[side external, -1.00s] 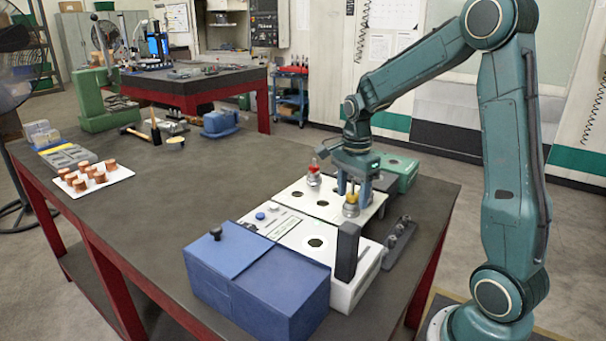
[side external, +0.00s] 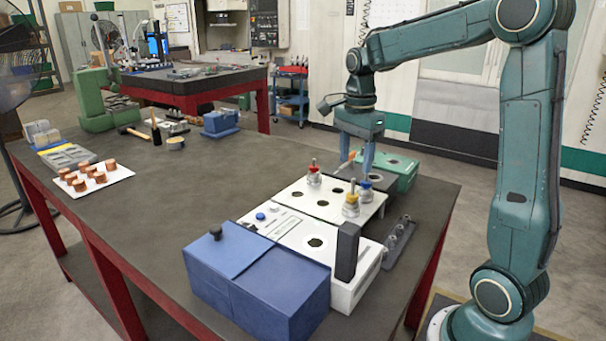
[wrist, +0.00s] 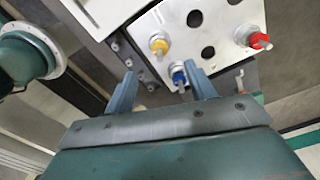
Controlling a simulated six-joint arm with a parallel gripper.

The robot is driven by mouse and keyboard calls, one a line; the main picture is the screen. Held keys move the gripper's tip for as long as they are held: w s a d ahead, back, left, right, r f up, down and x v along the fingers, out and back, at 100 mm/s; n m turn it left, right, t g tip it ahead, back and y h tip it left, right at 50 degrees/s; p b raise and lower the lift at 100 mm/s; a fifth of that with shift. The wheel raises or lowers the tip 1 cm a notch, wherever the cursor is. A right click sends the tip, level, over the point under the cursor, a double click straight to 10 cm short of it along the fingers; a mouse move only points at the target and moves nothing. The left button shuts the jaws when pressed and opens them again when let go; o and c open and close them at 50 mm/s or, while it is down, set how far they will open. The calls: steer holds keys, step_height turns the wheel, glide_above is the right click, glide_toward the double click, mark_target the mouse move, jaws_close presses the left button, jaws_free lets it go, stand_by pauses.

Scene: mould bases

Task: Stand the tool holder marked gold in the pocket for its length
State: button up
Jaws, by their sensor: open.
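The gold-marked tool holder (side external: 351,204) stands upright at the front right of the white plate with round holes (side external: 296,196). It shows with a yellow top in the wrist view (wrist: 159,45). A blue-marked holder (side external: 365,187) stands just behind it, and a red-marked holder (side external: 314,173) stands at the plate's far left. My gripper (side external: 357,172) is open and empty, raised above the plate's back right. In the wrist view the blue-marked holder (wrist: 178,76) appears between the fingers, and the gold one lies beyond them. Several plate holes are empty.
A white block with a round hole (side external: 292,239) and dark upright post (side external: 347,250) adjoins the plate, with a blue box (side external: 255,285) in front. A green block (side external: 403,181) stands behind. A dark rack of small parts (side external: 399,243) lies right.

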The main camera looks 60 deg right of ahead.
step_height(320, 180, up, 5)
steer(key=shift+f, duration=0.15)
stand_by(0.7)
steer(key=s+a+f+n+t, duration=0.3)
steer(key=s+a+n+t, duration=0.2)
steer(key=s+a+n, duration=1.1)
steer(key=n, duration=0.5)
steer(key=shift+n+t, duration=0.3)
steer(key=shift+n, duration=0.1)
